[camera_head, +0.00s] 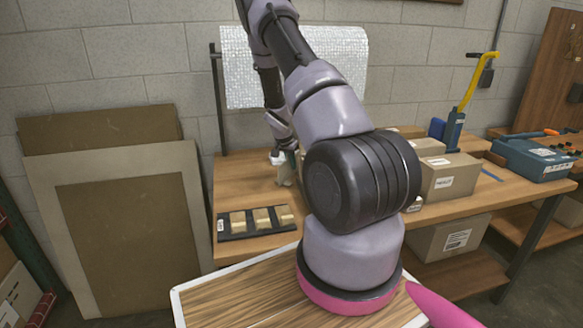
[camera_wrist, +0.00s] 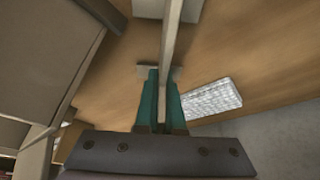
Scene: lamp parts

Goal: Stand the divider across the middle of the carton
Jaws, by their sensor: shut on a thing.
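My gripper (camera_wrist: 160,75) is shut on a thin pale upright panel, which I take to be the divider (camera_wrist: 172,38). In the wrist view its edge runs up between the two teal fingers, above a wooden surface. In the head view my gripper (camera_head: 283,160) is over the left back part of the workbench, and the held piece is small and partly hidden. A grey-brown box-like shape (camera_wrist: 35,60) fills the left of the wrist view, apart from the fingers. I cannot tell whether it is the carton. My arm covers the bench's middle in the head view.
A dark tray (camera_head: 232,236) with several tan blocks lies at the workbench's front left. Bubble wrap (camera_head: 245,75) hangs behind; a silvery textured piece (camera_wrist: 212,98) shows in the wrist view.

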